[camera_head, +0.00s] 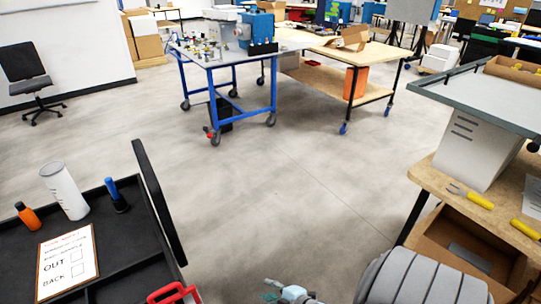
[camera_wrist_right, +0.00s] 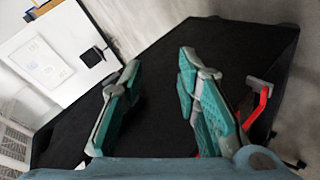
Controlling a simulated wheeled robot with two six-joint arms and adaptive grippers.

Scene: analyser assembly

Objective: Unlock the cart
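A black cart (camera_head: 128,220) with a tray top stands at the lower left of the head view. A red handle-like part (camera_head: 173,293) shows at its near right corner, cut by the picture's bottom edge. My right gripper (camera_head: 275,291) is at the bottom of the head view, to the right of the red part and apart from it. In the right wrist view my right gripper (camera_wrist_right: 160,62) is open and empty, with a black surface (camera_wrist_right: 158,115) behind its fingers. A red bar (camera_wrist_right: 260,106) shows just right of the right finger; contact cannot be told. My left gripper is not in view.
The cart carries a white bottle (camera_head: 64,190), an orange bottle (camera_head: 27,216), a blue-handled item (camera_head: 115,195) and a checklist board (camera_head: 68,262). A wooden workbench (camera_head: 458,198) stands at the right. A blue-framed table (camera_head: 240,72) stands farther back. The middle floor is clear.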

